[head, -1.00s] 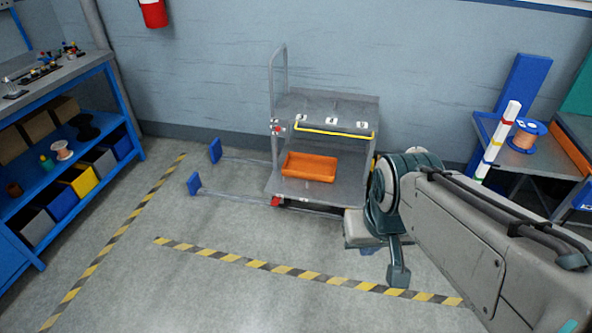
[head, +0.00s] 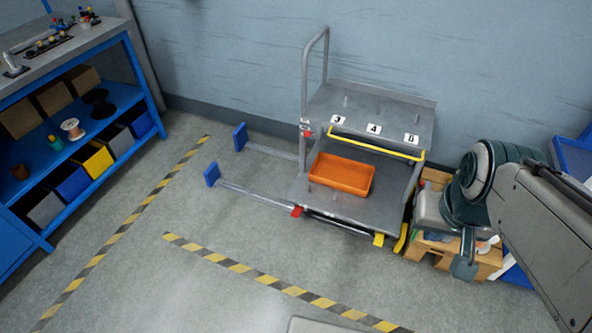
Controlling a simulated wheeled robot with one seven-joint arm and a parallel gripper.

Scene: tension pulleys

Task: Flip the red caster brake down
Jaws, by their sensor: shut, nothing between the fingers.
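The grey two-level cart (head: 345,211) stands by the wall with an upright handle at its left. A small red tab, apparently the red caster brake (head: 297,211), sticks out at the cart's lower front-left corner; its exact tilt is too small to tell. My gripper (head: 464,267) hangs at the right, clear of the cart and well away from the red brake. It looks shut and empty, though its fingertips are small in the picture. The caster wheels are mostly hidden under the lower deck.
An orange tray (head: 341,175) sits on the lower deck. A yellow tab (head: 379,239) is at the front-right corner. Two rails with blue end plates (head: 211,174) reach left. Floor in front is open, marked with striped tape (head: 250,274).

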